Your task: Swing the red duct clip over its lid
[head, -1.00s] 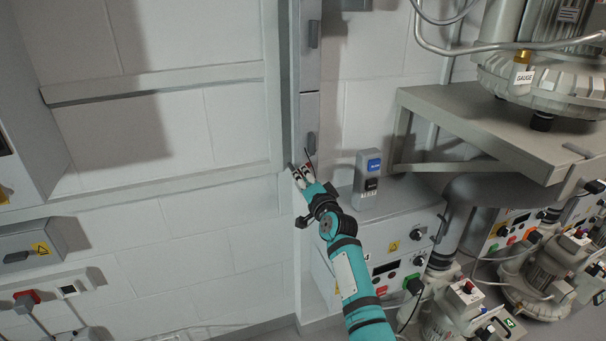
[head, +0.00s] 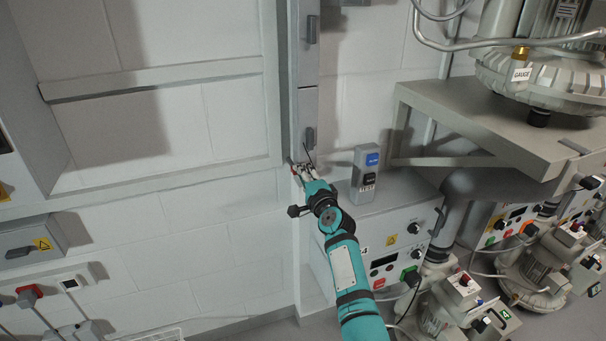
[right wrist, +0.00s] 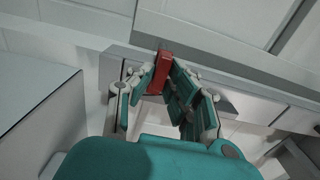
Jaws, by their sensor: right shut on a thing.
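The red duct clip (right wrist: 160,72) shows in the right wrist view as a small red bar between my right gripper's fingers, at the edge of a grey duct (right wrist: 195,92). My right gripper (right wrist: 158,84) is shut on it. In the head view my right gripper (head: 302,168) is at the lower end of the upright grey duct (head: 308,112), with only a speck of red showing at its fingertips. My left gripper is not in view.
A metal shelf (head: 470,125) and blower units (head: 440,310) fill the right side.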

